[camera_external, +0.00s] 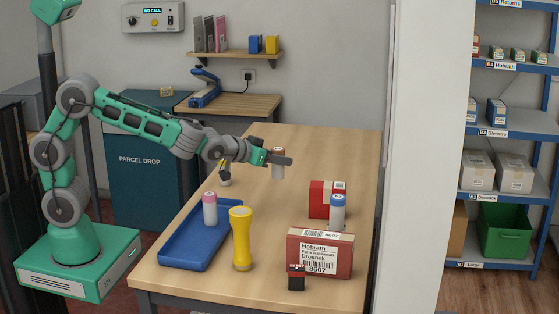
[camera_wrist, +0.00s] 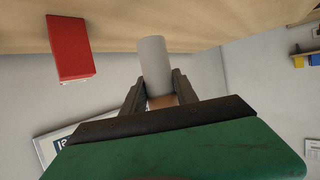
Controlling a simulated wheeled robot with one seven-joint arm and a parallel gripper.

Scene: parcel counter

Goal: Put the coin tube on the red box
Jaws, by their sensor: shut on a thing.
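My gripper (camera_external: 282,160) is shut on a pale tube with a brown end (camera_external: 278,150), the coin tube, and holds it above the far half of the table. In the wrist view the pale body of the coin tube (camera_wrist: 154,65) sticks out between the fingers (camera_wrist: 160,95), with the brown part low between them. The red box (camera_external: 322,197) stands on the table, right of and nearer the camera than my gripper. It also shows in the wrist view (camera_wrist: 70,47), at the upper left, apart from the tube.
A larger red labelled parcel (camera_external: 318,254) stands in front. A blue tray (camera_external: 185,246) holds a pink-capped tube (camera_external: 210,208); a yellow torch (camera_external: 241,238) stands beside it. The table's far part is clear.

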